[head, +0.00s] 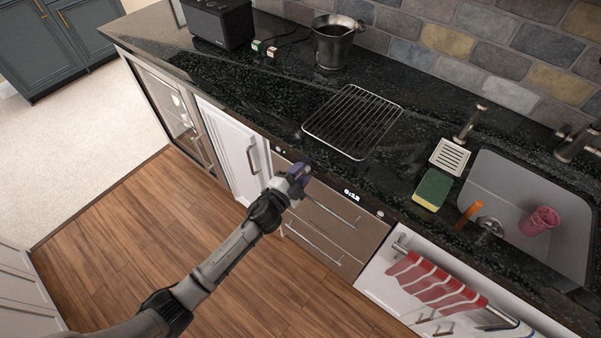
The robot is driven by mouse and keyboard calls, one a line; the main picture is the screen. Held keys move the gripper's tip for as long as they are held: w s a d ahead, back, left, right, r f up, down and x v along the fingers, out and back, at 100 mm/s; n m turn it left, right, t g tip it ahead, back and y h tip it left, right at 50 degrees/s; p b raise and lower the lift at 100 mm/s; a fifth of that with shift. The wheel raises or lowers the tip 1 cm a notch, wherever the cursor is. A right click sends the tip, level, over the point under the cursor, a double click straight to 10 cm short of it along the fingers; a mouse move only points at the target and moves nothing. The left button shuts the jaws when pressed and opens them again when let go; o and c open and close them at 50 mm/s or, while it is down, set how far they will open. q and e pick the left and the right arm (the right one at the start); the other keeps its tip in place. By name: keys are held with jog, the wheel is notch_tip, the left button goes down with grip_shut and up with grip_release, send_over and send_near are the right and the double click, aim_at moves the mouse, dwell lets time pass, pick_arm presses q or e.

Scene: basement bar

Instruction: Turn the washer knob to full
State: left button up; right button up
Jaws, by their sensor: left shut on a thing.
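The washer (337,250) is a steel-fronted drawer unit under the counter, with a lit display (351,195) on its top strip. A small round knob (380,213) shows at the right end of that strip. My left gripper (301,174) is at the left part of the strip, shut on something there. The gripper covers what it holds, so I cannot tell if it is a washer knob or how far it is turned. My right gripper is not in view.
On the dark counter are a wire rack (353,121), a sponge (432,189), a metal pitcher (334,42) and a black speaker (218,22). The sink (490,170) holds a pink cup (540,220). A striped towel (432,284) hangs at lower right. The wooden floor is clear.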

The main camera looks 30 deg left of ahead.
pick_arm(q)
jog(key=o, duration=0.9)
jog(key=shift+o, duration=0.2)
jog(key=shift+s, duration=0.1)
jog(key=s+a+p, duration=0.1)
jog(key=s, duration=1.2)
jog(key=shift+s+a+f+p, duration=0.3)
jog(key=shift+a+p, duration=0.1)
